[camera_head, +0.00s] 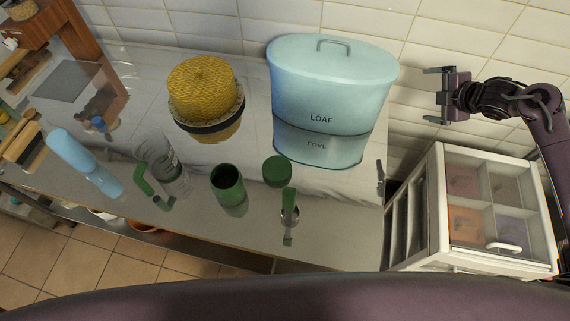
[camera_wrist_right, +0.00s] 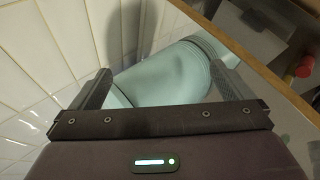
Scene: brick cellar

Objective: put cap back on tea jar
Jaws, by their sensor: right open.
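The green tea jar (camera_head: 227,183) stands upright and open on the metal counter in the head view, its dark inside showing. A round green cap (camera_head: 277,170) lies on the counter just right of the jar, apart from it. My right gripper (camera_head: 432,94) is open and empty, up at the right, well away from both. In the right wrist view its two fingers (camera_wrist_right: 168,95) are spread, with the pale blue bin beyond them. My left gripper is not in view.
A pale blue LOAF bin (camera_head: 330,90) stands behind the cap. A yellow woven hive-shaped thing (camera_head: 205,88) is behind the jar. A green-handled tool (camera_head: 289,205) lies near the cap, and a glass jug (camera_head: 165,170) stands left. A white drawer cabinet (camera_head: 435,210) is at right.

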